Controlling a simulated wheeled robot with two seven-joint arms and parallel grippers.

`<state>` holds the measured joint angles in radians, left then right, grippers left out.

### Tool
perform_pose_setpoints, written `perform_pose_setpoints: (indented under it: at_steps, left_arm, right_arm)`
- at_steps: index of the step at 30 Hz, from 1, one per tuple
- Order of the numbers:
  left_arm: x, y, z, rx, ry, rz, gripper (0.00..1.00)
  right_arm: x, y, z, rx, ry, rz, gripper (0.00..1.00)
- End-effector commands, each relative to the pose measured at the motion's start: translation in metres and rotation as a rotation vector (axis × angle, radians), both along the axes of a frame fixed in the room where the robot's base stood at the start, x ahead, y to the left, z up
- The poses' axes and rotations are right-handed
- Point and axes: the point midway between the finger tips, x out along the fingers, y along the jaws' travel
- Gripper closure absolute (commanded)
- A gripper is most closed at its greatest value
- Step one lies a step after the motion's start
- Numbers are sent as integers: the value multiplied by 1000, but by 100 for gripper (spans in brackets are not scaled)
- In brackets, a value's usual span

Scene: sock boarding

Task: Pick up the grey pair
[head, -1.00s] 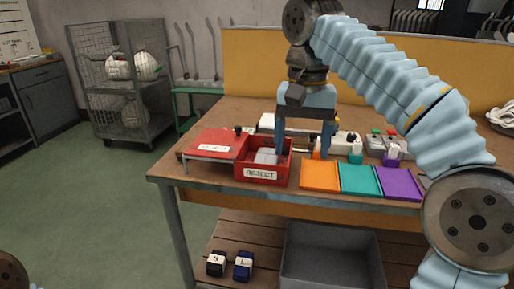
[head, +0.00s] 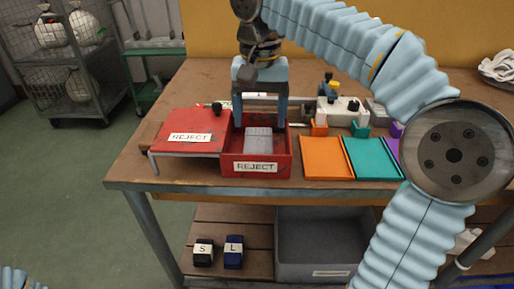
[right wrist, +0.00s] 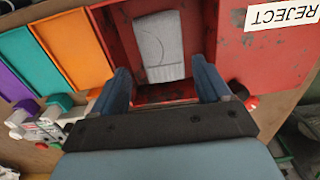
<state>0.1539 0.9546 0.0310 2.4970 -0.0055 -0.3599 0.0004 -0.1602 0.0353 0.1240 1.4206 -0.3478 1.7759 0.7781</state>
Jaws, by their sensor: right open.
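The grey pair (head: 258,139) lies as a flat, folded bundle inside the red reject box (head: 255,168). In the right wrist view the grey pair (right wrist: 159,46) is on the floor of the box, with bare red floor around it. My right gripper (head: 259,121) points down over the back part of the box. Its open, empty fingers are apart from the pair. In the right wrist view the gripper (right wrist: 162,78) has a finger on either side of the pair's near end. My left gripper is out of view.
A red REJECT lid (head: 188,132) lies left of the box. Orange (head: 326,157) and teal (head: 371,158) trays lie to its right, with a purple one beyond. A grey bin (head: 325,240) and two dark bundles marked S (head: 204,253) and L (head: 234,252) are on the lower shelf.

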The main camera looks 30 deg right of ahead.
Motion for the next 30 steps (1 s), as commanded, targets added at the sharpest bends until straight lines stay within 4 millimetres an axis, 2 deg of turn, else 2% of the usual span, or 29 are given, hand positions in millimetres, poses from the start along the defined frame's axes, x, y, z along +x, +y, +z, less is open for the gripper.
perform_pose_setpoints:
  at_steps: [1, 5, 12, 15, 23, 30]
  left_arm:
    - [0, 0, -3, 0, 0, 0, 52]
    - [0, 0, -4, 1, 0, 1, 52]
    - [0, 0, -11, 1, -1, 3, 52]
    - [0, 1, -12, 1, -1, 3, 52]
    - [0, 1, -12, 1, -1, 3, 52]
    - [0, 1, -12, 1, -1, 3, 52]
  right_arm:
    - [-1, 0, -7, 0, 1, -1, 23]
    - [0, 0, -15, 1, 1, -1, 23]
    - [0, 3, -52, 0, 2, -2, 23]
    - [0, 3, -61, 1, 1, -1, 23]
    - [0, 3, -64, 1, -1, -1, 23]
    - [0, 3, -63, 1, -1, 0, 60]
